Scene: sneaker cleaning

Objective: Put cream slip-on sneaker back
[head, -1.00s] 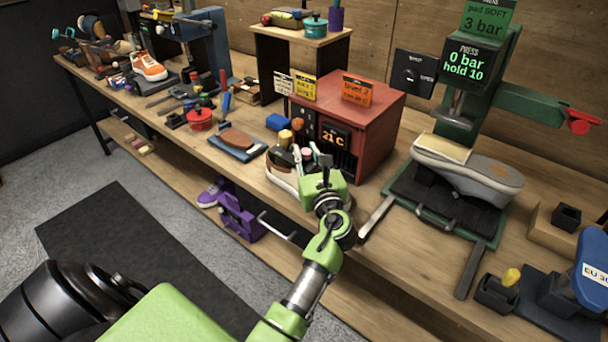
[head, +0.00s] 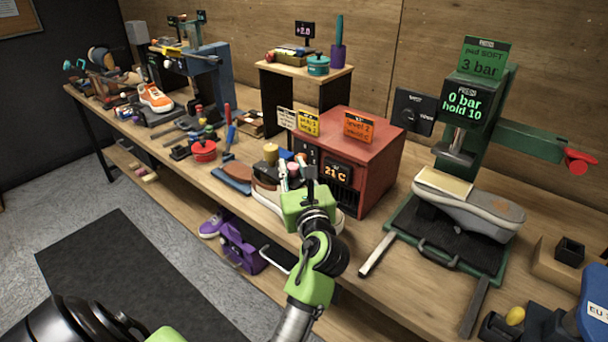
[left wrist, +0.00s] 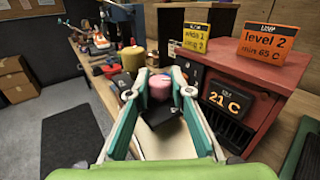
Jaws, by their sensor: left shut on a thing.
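The cream slip-on sneaker (head: 265,197) is at the bench front, before the red heater box; its pale sole edge shows on both sides of my left gripper (head: 308,190). In the left wrist view the left gripper's teal fingers (left wrist: 160,78) reach over a cream surface (left wrist: 166,143), which I take to be the sneaker, and are shut on it. The gripper and wrist hide much of the sneaker. I cannot tell whether its sole touches the bench. My right gripper is not in view.
The red heater box (head: 385,155) stands close behind the gripper. A brown brush (head: 237,172) and red pot (head: 203,151) lie to the left. A grey shoe (head: 470,208) sits on the green press (head: 445,262) at right. A purple sneaker (head: 213,224) is on the lower shelf.

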